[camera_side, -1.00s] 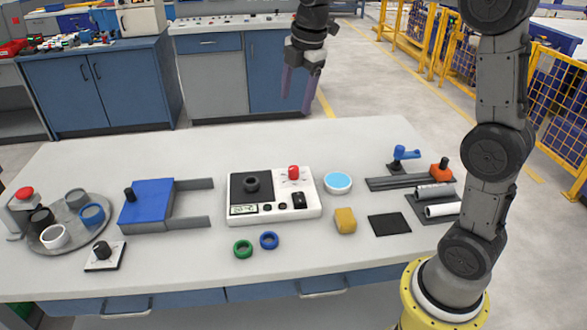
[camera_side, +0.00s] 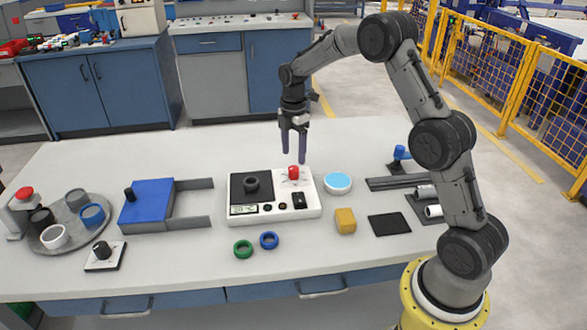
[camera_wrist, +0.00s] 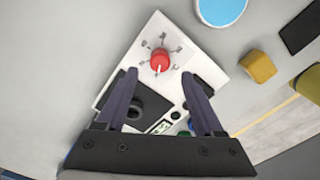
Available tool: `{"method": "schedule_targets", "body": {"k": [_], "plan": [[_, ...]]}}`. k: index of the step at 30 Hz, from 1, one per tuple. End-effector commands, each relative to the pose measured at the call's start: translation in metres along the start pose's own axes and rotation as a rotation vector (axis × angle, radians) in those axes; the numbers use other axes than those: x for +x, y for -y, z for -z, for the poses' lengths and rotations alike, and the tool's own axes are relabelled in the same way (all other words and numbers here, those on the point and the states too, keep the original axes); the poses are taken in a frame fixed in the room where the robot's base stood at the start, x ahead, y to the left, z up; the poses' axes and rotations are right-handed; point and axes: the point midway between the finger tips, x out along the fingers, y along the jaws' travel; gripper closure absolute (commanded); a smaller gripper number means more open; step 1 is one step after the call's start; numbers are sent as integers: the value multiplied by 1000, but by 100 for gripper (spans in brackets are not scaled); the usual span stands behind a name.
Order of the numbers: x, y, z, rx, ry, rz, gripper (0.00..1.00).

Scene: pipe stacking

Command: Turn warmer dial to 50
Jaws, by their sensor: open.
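The warmer is a white box (camera_side: 268,216) near the middle of the table, with a black plate, a small display (camera_side: 243,210) and a red dial (camera_side: 294,172) at its back right. A dark ring (camera_side: 251,184) sits on its black plate. In the wrist view the red dial (camera_wrist: 160,60) shows a white pointer mark and printed marks around it. My gripper (camera_side: 294,158) is open and empty just above the dial, fingers pointing down. In the wrist view the fingers (camera_wrist: 160,82) lie to either side below the dial, apart from it. The display number is too small to read.
A blue-white disc (camera_side: 338,182) and a yellow block (camera_side: 345,220) stand right of the warmer. Green (camera_side: 243,249) and blue (camera_side: 269,240) rings lie in front. A blue sliding box (camera_side: 147,204) is at left. A round tray of cups (camera_side: 72,238) is farther left.

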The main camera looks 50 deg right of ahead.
Motion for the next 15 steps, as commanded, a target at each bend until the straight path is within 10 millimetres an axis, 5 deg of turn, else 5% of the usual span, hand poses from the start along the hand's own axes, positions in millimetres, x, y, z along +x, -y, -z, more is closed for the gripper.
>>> {"method": "schedule_targets", "body": {"k": [6, 15], "plan": [[40, 1, 0, 0, 0, 3, 31], [64, 0, 0, 0, 0, 0, 31]]}}
